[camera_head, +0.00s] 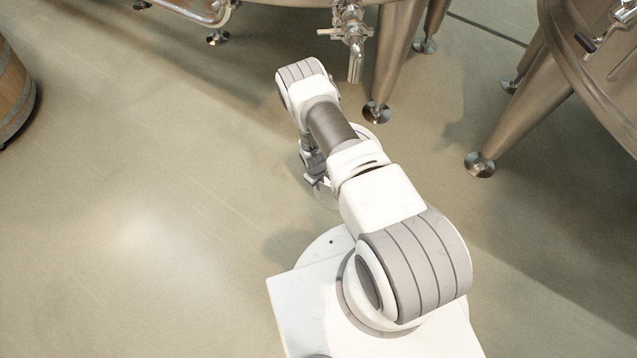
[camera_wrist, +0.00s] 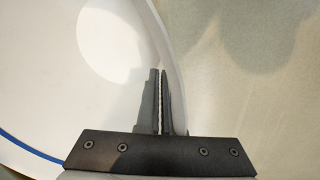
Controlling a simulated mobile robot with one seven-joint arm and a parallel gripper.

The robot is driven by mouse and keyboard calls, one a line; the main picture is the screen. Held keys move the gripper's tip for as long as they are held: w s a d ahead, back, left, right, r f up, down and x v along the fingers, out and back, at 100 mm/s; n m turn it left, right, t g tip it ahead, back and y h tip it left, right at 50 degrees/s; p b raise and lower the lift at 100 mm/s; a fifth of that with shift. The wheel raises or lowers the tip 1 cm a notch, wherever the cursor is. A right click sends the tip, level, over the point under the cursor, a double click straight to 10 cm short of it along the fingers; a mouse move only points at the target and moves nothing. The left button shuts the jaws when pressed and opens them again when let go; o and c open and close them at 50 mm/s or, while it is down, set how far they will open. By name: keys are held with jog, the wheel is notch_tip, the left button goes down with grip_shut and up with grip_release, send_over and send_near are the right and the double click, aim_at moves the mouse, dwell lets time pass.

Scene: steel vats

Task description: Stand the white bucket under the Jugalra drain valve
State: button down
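The white bucket (camera_head: 327,198) is largely hidden behind my arm in the head view; parts of its rim show on either side. In the wrist view the bucket (camera_wrist: 60,70) fills the left side, with a blue line low on it. My gripper (camera_head: 314,172) is at the bucket's left edge. In the wrist view my gripper's fingers (camera_wrist: 161,75) are closed together on the bucket's rim wall. The drain valve (camera_head: 350,32) hangs from a steel vat at the top, its spout pointing down. The bucket is on my side of the spout. Whether it touches the floor I cannot tell.
Steel vat legs (camera_head: 395,55) stand just right of the valve. Another vat (camera_head: 590,60) with splayed legs (camera_head: 505,130) is at the right. A wooden barrel (camera_head: 12,90) is at the left edge. The floor (camera_head: 150,200) on the left is clear.

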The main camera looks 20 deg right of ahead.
jog(key=shift+f, duration=0.1)
jog(key=c, duration=1.1)
grip_release()
